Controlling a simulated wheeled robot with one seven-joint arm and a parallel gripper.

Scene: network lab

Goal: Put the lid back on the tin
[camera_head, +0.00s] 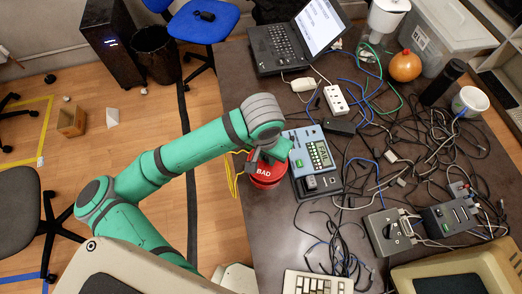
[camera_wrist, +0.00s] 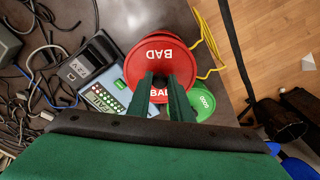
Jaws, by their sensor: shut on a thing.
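A red round lid (camera_wrist: 160,58) marked BAD is at the tips of my gripper (camera_wrist: 163,78) in the wrist view. My gripper is shut on it. More red with a second BAD marking shows just behind the fingers and looks like part of the red tin (camera_wrist: 159,97). The fingers hide much of it, so I cannot tell whether lid and tin touch. In the head view the red BAD tin (camera_head: 264,174) is at the table's left edge, below my gripper (camera_head: 268,158). A green round tin (camera_wrist: 203,104) lies beside the red one in the wrist view.
A blue-grey meter (camera_head: 312,152) with a keypad stands just right of the red tin. Yellow cable (camera_head: 233,178) hangs at the table's edge. Tangled dark cables cover the table right of the meter. A laptop (camera_head: 290,45) stands at the back and a keyboard (camera_head: 315,283) at the front.

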